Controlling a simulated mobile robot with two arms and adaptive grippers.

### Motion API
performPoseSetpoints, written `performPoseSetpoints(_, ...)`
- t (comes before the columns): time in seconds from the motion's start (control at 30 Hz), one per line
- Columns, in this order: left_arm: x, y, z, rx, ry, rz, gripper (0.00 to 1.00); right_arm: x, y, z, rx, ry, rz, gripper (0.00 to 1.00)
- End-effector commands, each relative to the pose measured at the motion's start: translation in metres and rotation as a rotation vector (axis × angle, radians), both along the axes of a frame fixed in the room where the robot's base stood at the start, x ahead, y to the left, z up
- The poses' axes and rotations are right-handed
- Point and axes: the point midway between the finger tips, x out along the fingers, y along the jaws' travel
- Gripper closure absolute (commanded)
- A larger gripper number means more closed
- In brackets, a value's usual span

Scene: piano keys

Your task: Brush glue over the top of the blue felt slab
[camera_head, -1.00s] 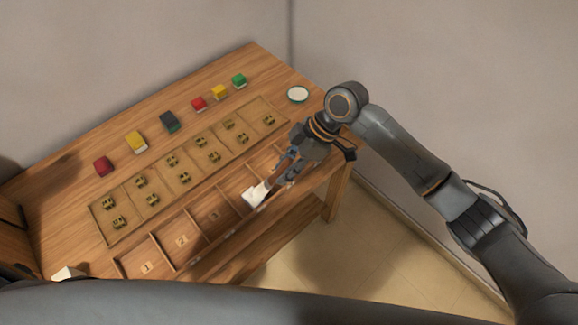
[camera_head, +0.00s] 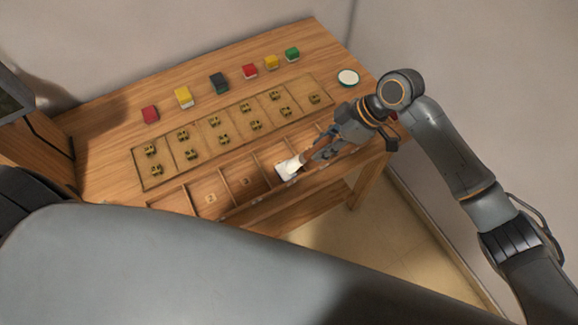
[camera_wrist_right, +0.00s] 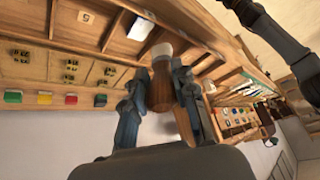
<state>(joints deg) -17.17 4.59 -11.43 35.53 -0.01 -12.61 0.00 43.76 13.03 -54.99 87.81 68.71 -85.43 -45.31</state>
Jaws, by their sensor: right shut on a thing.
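My right gripper (camera_head: 325,150) is shut on a brush with a wooden handle (camera_wrist_right: 162,88) and pale bristles (camera_head: 293,164). The bristles are over a white flat piece (camera_head: 284,175) in a tray compartment; I cannot tell whether they touch. In the right wrist view a white piece with a bluish edge (camera_wrist_right: 140,34) lies beyond the brush head. My left gripper is not in view.
A round white dish with a green rim (camera_head: 348,77) stands at the back right. Red (camera_head: 150,114), yellow (camera_head: 183,97) and green (camera_head: 292,54) blocks line the back.

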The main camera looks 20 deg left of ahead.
Motion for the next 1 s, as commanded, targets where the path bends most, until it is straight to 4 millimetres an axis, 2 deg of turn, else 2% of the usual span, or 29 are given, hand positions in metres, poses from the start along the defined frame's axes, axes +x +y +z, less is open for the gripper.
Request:
performPoseSetpoints(0.37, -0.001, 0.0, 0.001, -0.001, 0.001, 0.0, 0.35, 0.0, 0.0, 0.001, -0.003, -0.002, 0.0, 1.0)
performPoseSetpoints(0.7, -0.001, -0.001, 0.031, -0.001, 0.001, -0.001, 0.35, 0.002, 0.011, 0.007, -0.161, -0.063, 0.0, 1.0)
performPoseSetpoints(1.0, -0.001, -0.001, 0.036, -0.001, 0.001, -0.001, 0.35, 0.003, 0.014, 0.002, -0.228, -0.088, -0.005, 1.0)
